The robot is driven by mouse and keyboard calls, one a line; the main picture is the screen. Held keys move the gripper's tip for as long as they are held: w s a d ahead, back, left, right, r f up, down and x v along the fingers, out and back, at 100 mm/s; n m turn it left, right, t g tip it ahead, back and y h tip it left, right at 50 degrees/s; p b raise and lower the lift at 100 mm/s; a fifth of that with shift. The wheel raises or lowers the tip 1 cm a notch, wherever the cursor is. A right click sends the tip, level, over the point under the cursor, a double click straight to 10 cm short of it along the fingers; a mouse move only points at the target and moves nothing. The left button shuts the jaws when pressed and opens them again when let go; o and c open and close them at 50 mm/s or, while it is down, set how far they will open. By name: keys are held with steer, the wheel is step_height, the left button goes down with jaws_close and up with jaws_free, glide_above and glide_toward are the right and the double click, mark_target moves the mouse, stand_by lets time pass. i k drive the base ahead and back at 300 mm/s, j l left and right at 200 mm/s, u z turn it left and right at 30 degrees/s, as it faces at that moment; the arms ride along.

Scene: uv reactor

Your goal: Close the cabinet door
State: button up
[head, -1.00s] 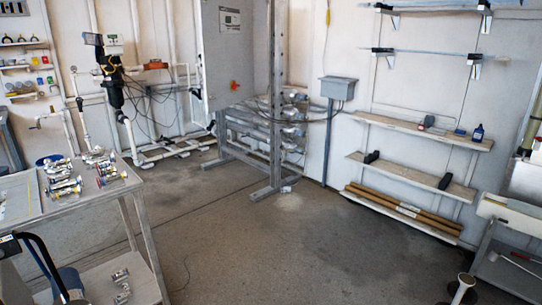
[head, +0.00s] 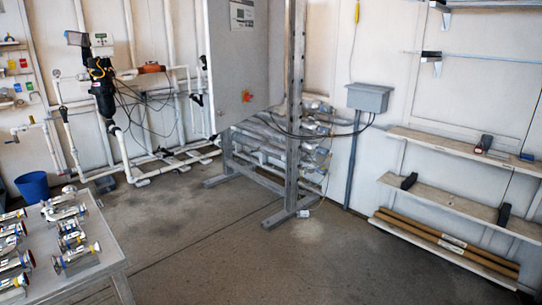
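A tall grey cabinet (head: 240,60) is mounted on a metal frame (head: 291,120) in the back middle of the head view. Its broad grey panel carries a label near the top and an orange-red knob (head: 247,96) low on the right. The cabinet's top is cut off by the picture edge. I cannot tell from here whether the panel is the door, or how far the door stands open. Clear tubes (head: 270,140) lie in the frame below the cabinet. My gripper is not in view.
A metal table (head: 90,262) with several fittings stands at the lower left, a blue bucket (head: 33,186) behind it. White pipes and a black pump (head: 103,90) line the back wall. Wall shelves (head: 440,145) are at the right. The middle floor (head: 215,255) is clear.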

mark_target(237, 56)
steer(key=i+j, duration=0.3)
steer(key=i, duration=0.2)
steer(key=i+j, duration=0.3)
steer(key=i, duration=0.2)
steer(key=i+j, duration=0.3)
steer(key=i, duration=0.25)
steer(key=i+l, duration=0.25)
steer(key=i+l+u, duration=0.15)
steer(key=l, duration=0.2)
steer(key=i+l, duration=0.3)
steer(key=i+l+u, duration=0.1)
steer(key=l, duration=0.3)
steer(key=i+l+u, duration=0.1)
steer(key=i+l, duration=0.4)
steer(key=l, duration=0.25)
steer(key=i+l+u, duration=0.1)
steer(key=l, duration=0.25)
steer(key=i, duration=0.1)
